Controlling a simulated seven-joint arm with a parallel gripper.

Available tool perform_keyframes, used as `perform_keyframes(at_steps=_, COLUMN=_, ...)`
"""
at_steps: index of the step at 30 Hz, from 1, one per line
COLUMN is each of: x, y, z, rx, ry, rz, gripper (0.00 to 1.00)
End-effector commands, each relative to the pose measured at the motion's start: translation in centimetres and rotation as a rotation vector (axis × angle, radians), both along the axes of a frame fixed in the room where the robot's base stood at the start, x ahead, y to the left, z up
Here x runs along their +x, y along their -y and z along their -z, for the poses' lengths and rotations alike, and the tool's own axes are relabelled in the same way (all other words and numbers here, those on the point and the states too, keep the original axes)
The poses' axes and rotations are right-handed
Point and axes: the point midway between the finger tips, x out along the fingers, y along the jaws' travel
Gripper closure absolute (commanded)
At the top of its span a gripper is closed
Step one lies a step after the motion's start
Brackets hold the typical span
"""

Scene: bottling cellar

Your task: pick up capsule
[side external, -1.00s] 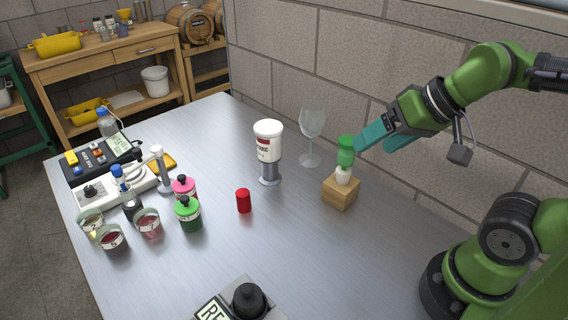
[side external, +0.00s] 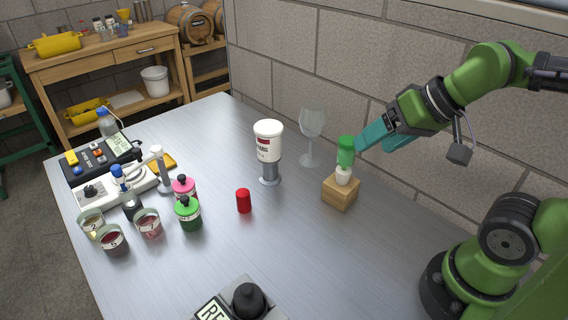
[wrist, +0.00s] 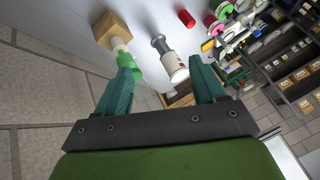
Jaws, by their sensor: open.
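A green cylinder (side external: 346,151), which looks like a capsule, sits on a white stub (side external: 343,176) on a small wooden block (side external: 341,193). A red cylinder (side external: 243,201) stands alone on the metal table; I cannot tell which of the two is the task's capsule. My gripper (side external: 373,149) is open, its teal fingers just right of the green cylinder in the side view. In the wrist view my gripper (wrist: 163,68) has the green cylinder (wrist: 124,59) beyond its left fingertip, partly hidden by it. No grip on it shows.
A wine glass (side external: 312,124) and a white tub on a grey stand (side external: 268,143) are left of the block. The brick wall (side external: 330,60) runs close behind. Bottles, cups and instruments (side external: 102,187) crowd the table's left end. A black-knobbed device (side external: 249,301) is in front.

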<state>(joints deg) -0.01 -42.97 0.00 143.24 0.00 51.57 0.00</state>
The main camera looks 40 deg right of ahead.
Motion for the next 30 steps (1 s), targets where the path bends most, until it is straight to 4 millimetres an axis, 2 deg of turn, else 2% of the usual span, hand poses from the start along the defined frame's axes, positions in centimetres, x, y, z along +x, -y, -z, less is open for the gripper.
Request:
perform_keyframes(at_steps=5, x=0.6, y=-0.8, z=1.4, rx=-0.001, ry=-0.068, rz=-0.031, gripper=0.3)
perform_keyframes(at_steps=8, x=2.6, y=-1.6, z=1.7, rx=-0.014, ry=-0.128, rz=-0.069, gripper=0.3)
perform_keyframes(at_steps=13, x=7.8, y=-3.8, z=1.9, rx=-0.078, ry=-0.244, rz=-0.19, gripper=0.3)
perform_keyframes(at_steps=17, x=12.1, y=-5.8, z=2.9, rx=-0.145, ry=-0.326, rz=-0.305, gripper=0.3)
perform_keyframes(at_steps=24, x=19.7, y=-10.2, z=6.6, rx=-0.284, ry=-0.458, rz=-0.541, gripper=0.3)
perform_keyframes(at_steps=27, x=22.3, y=-12.0, z=8.4, rx=-0.341, ry=-0.499, rz=-0.636, gripper=0.3)
perform_keyframes(at_steps=30, x=24.2, y=-13.1, z=9.2, rx=-0.387, ry=-0.519, rz=-0.713, gripper=0.3)
